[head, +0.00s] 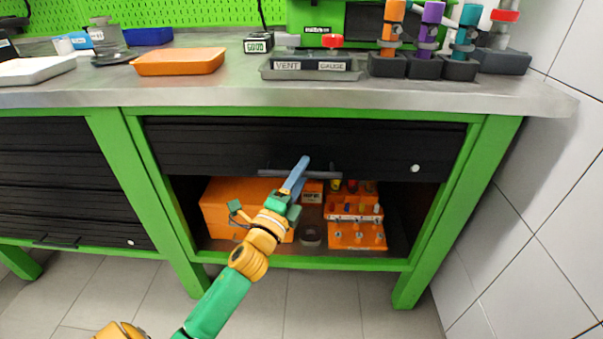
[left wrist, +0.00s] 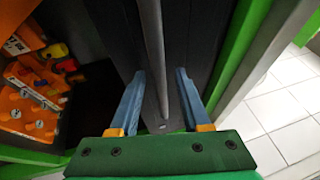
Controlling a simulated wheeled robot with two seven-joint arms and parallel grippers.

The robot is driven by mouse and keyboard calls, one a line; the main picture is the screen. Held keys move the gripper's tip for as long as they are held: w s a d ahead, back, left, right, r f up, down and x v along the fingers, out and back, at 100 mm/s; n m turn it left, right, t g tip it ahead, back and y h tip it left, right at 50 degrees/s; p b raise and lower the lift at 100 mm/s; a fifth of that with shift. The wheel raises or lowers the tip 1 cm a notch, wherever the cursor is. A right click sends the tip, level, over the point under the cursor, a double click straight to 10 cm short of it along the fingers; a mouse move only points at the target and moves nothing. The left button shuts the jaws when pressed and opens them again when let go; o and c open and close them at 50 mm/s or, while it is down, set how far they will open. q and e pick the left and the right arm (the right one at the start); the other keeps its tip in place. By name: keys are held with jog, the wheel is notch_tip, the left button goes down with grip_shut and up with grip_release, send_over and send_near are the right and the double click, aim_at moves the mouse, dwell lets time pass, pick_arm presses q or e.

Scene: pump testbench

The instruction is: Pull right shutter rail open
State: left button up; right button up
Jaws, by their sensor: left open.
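The right shutter (head: 300,140) is a black slatted panel in the green bench frame. It covers the upper part of the opening, and the space below is uncovered. Its grey rail (head: 265,173) runs along the lower edge. My left gripper (head: 303,165) reaches up to the middle of this rail with blue fingers. In the left wrist view the rail (left wrist: 152,45) passes between the two open fingers of the gripper (left wrist: 160,82), with a gap on each side. The fingers hide part of the rail in the head view. My right gripper is not in view.
Inside the cabinet stand an orange box (head: 228,195) and an orange rack (head: 355,215) with small coloured parts. A second black shutter (head: 50,180) is closed at left. The steel worktop (head: 200,95) juts out above. A tiled wall (head: 540,200) bounds the right side.

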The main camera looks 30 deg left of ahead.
pick_arm(q)
jog(key=v, duration=0.7)
